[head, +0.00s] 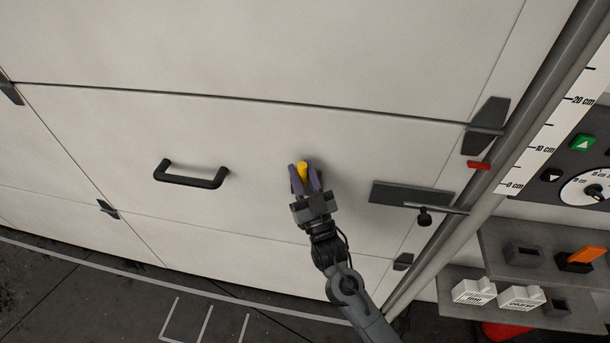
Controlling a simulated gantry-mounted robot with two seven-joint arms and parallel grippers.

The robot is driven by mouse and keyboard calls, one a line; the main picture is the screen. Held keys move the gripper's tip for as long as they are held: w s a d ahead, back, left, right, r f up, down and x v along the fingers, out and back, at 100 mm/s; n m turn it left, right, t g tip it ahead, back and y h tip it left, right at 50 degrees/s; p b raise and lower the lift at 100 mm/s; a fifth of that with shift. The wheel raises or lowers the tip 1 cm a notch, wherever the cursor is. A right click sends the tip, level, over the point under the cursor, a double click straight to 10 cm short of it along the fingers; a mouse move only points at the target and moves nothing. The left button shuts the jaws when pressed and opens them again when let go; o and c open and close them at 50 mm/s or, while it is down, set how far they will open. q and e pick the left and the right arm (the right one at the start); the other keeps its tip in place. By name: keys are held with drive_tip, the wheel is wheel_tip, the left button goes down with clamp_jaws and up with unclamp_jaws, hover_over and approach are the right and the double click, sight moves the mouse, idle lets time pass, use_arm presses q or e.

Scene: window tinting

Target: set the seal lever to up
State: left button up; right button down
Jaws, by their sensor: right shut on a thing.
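My right gripper (304,178) reaches up from the lower right to the white panelled door. Its purple fingers are shut on a yellow piece (302,169), which appears to be the seal lever's handle. Only the yellow end shows between the fingers; its base and pivot are hidden by the gripper, so I cannot tell which way the lever is set. My left gripper is not in view.
A black pull handle (190,176) is on the door left of the gripper. A dark plate (400,193) and a sliding bolt with a knob (424,217) are to the right. Shelves (520,260) with small boxes and a control panel (588,150) stand at the far right.

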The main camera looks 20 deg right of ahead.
drive_tip(key=shift+h, duration=0.3)
drive_tip(key=c, duration=0.9)
unclamp_jaws()
drive_tip(key=shift+d, duration=0.1)
drive_tip(key=shift+s+f, duration=0.35)
drive_tip(key=shift+s, duration=0.1)
drive_tip(key=shift+v, duration=4.85)
drive_tip(key=shift+r, duration=0.1)
